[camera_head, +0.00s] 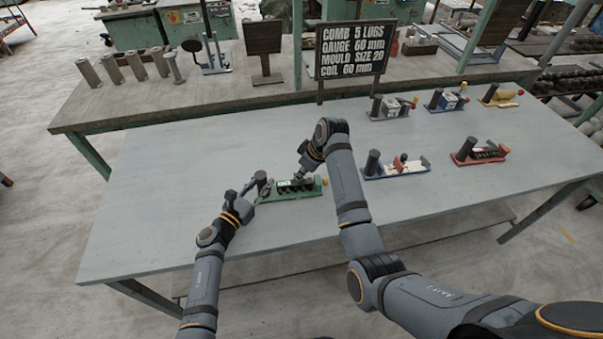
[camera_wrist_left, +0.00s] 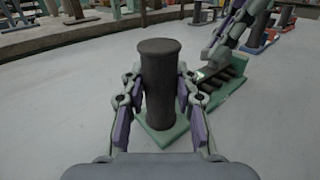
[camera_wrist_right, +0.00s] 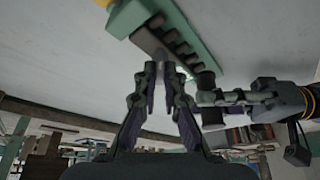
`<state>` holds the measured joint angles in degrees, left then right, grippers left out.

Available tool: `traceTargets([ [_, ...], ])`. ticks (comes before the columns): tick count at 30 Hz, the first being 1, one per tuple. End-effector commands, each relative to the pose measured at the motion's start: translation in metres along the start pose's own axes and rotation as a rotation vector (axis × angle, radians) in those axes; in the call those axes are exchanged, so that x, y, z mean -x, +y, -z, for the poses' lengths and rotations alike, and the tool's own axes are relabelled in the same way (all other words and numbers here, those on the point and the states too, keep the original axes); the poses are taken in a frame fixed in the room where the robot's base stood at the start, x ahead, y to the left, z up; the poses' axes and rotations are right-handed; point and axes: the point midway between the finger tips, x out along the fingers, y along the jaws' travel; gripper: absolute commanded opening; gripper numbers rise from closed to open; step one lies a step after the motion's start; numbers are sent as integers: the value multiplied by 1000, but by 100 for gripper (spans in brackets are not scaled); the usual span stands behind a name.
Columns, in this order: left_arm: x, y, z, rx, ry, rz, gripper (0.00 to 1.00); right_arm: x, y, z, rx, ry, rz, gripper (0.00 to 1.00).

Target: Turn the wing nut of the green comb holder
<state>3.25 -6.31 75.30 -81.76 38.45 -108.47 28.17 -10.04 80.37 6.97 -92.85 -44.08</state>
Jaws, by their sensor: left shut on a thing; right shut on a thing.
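The green comb holder (camera_head: 305,194) lies on the grey table, with a dark upright post at its left end and a dark ribbed comb along it. My left gripper (camera_head: 256,189) is shut on the dark post (camera_wrist_left: 160,85), one finger on each side. My right gripper (camera_head: 299,174) comes down over the middle of the holder. In the right wrist view, its fingertips (camera_wrist_right: 166,68) are nearly together beside the comb, on a small part that they mostly hide. It appears to be the wing nut, but its shape cannot be made out.
A blue holder (camera_head: 397,174) and a red holder (camera_head: 480,154) stand to the right, with several more behind. A dark sign (camera_head: 354,47) with white lettering stands at the back. Grey cylinders (camera_head: 137,66) stand on the rear bench. The table's left part is clear.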

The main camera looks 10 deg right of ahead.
Motion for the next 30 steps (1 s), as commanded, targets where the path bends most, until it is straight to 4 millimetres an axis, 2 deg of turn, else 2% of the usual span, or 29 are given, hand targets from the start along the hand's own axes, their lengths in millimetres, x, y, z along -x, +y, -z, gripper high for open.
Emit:
traceTargets([
  [30,0,0,0,0,0,0,0,0,6,3,880,-1,366,0],
])
